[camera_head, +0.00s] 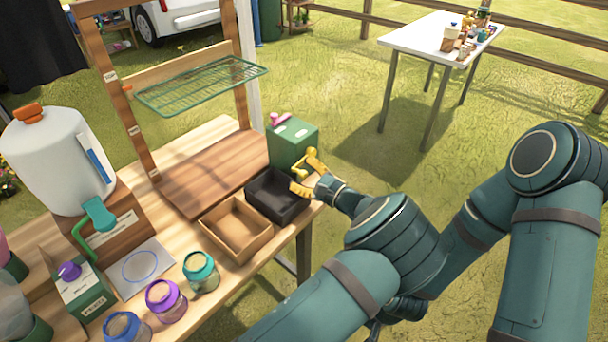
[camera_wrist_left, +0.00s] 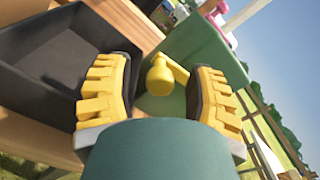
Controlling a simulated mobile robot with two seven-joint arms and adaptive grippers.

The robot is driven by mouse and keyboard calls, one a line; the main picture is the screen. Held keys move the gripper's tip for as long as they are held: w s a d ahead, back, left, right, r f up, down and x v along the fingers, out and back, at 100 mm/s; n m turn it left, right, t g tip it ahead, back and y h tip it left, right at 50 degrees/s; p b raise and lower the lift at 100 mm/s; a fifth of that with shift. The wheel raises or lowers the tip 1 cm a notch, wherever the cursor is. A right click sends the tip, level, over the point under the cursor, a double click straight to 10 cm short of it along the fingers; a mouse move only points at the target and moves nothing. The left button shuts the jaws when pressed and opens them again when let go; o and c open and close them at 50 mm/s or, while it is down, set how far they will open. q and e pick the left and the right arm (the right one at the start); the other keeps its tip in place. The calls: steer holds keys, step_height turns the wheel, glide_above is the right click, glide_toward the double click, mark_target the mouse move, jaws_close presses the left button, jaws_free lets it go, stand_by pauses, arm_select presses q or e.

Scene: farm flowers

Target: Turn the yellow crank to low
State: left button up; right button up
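The yellow crank (camera_head: 316,160) is on the side of a green box (camera_head: 292,143) at the far right end of the wooden bench. My left gripper (camera_head: 303,178) is beside the crank, its yellow fingers pointing at the box. In the left wrist view the fingers are spread wide, with the crank (camera_wrist_left: 160,78) showing between them, in front of the green box side (camera_wrist_left: 205,45). No finger clearly touches the crank. Low or other setting marks cannot be read. My right gripper does not show.
A black tray (camera_head: 272,207) is close beside the left gripper, and also shows in the wrist view (camera_wrist_left: 45,65). A wooden tray (camera_head: 236,243) and jars stand nearer. A pink handle (camera_head: 281,118) tops the box. A green wire rack (camera_head: 200,85) hangs above the bench.

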arm_select(q)
steer(key=shift+r, duration=0.1)
step_height(320, 180, up, 10)
steer(key=shift+f, duration=0.1)
stand_by(0.4)
